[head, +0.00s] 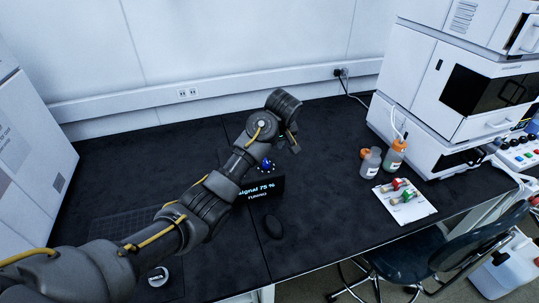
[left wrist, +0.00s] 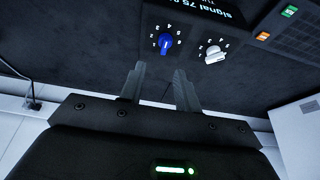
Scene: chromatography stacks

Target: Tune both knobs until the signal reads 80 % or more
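The dark tuning box (head: 268,188) stands on the black bench, its display reading "signal 75 %" with "TUNING" below. In the left wrist view the box (left wrist: 185,22) carries a blue knob (left wrist: 165,43) and a white knob (left wrist: 213,54), each ringed by numbers. The blue knob also shows in the head view (head: 267,164); the white knob is hidden there by my left arm. My left gripper (left wrist: 160,70) is open and empty, with its fingertips just short of the blue knob and apart from it. My right gripper is out of view.
A black mouse (head: 273,226) lies in front of the box. Bottles (head: 371,162) and a white sheet (head: 404,203) with red and green fittings are to the right, beside the instrument stack (head: 425,95). The back of the bench is largely clear.

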